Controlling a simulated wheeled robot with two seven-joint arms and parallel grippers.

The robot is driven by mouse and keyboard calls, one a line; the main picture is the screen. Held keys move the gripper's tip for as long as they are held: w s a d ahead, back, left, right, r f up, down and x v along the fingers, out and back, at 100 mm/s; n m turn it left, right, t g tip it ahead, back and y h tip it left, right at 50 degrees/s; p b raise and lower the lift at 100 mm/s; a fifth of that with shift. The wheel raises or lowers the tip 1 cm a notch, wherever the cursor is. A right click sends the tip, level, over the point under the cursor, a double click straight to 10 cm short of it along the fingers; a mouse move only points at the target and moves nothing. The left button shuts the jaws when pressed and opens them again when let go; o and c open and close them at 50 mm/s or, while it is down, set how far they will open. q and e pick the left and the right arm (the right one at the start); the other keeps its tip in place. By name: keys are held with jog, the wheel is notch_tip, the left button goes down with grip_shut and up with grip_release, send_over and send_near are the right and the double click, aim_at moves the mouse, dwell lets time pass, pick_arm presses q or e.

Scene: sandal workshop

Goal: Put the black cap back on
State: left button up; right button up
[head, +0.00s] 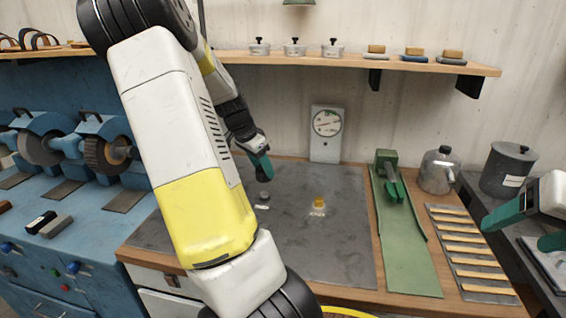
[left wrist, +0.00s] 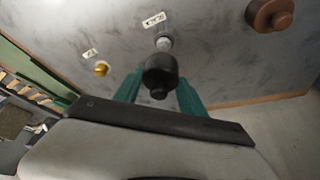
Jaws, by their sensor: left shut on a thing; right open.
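My left gripper (head: 262,172) is over the dark grey mat (head: 345,245), just above a small grey round piece (head: 263,194). In the left wrist view its teal fingers (left wrist: 158,92) are shut on the black cap (left wrist: 160,72), a dark round body with a small knob. The grey piece also shows there (left wrist: 163,43), just beyond the cap and seemingly apart from it. The cap cannot be made out in the head view. My right gripper (head: 522,228) is open at the right edge, away from the mat.
A yellow cap-like piece (head: 318,203) sits on the mat beside a label. A copper-brown round piece (left wrist: 268,14) shows in the wrist view. A dial gauge (head: 326,124) stands behind; a green tool (head: 390,172) and metal pot (head: 438,170) stand right. My left arm hides the mat's left part.

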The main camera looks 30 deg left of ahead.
aim_at(266, 192)
pick_arm(q)
jog(key=shift+s+f, duration=0.15)
jog(key=shift+f, duration=3.55)
jog(key=o, duration=1.4)
